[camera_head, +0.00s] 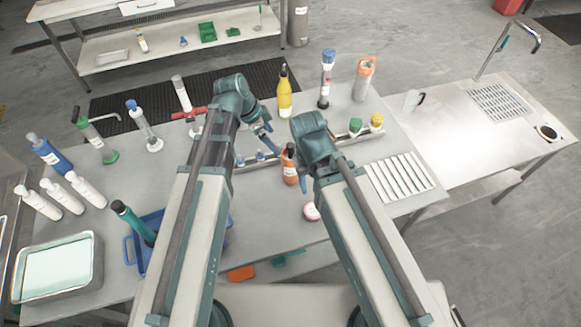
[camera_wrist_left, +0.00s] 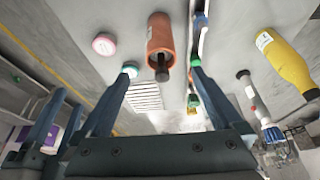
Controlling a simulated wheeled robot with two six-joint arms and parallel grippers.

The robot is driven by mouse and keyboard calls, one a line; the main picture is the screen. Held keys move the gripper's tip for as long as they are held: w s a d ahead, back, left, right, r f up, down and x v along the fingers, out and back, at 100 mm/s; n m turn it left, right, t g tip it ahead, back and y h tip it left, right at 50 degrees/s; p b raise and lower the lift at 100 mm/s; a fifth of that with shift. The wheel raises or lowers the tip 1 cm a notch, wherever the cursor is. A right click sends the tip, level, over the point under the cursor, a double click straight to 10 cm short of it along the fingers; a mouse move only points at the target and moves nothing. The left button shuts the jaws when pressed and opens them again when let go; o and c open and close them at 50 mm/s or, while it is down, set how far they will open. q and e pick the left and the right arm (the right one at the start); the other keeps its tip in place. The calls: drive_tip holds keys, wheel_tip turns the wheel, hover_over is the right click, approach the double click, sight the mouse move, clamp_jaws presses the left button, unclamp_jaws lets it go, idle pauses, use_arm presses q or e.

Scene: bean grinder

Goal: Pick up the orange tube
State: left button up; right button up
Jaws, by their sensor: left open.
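The orange tube (camera_head: 289,170) has a black cap and a white label. It stands on the grey table between my two arms in the head view. In the left wrist view the orange tube (camera_wrist_left: 162,38) appears upside down, its dark cap lying between the two fingers in the picture. My left gripper (camera_head: 264,140) is open, to the left of the tube and slightly beyond it. Its spread fingers show in the left wrist view (camera_wrist_left: 162,66), with nothing gripped.
A yellow bottle (camera_head: 284,98) stands beyond the tube. A pink-lidded item (camera_head: 311,211) lies nearer me. A white slotted rack (camera_head: 399,177) is at right. A blue bin (camera_head: 150,240) and several bottles occupy the left. Bare tabletop (camera_head: 265,210) lies in front of the tube.

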sight(290, 157)
use_arm(q)
drive_tip(key=b+x, duration=0.6)
drive_tip(key=x, duration=0.1)
drive_tip(key=shift+w+f+b, duration=0.1)
drive_tip(key=shift+f+b, duration=0.15)
drive_tip(key=shift+b, duration=0.05)
drive_tip(key=shift+d+f+b, duration=0.25)
drive_tip(key=shift+f+b, duration=0.1)
use_arm(e)
wheel_tip(290, 157, down, 8)
drive_tip(key=shift+r, duration=0.15)
use_arm(q)
drive_tip(key=b+x, duration=0.4)
drive_tip(key=x, duration=0.1)
drive_tip(key=shift+w+d+b, duration=0.2)
drive_tip(key=shift+d+b, duration=0.1)
drive_tip(key=shift+d, duration=0.05)
use_arm(e)
wheel_tip(290, 157, down, 5)
drive_tip(key=shift+r, duration=0.3)
use_arm(q)
drive_tip(key=shift+r, duration=0.1)
clamp_jaws()
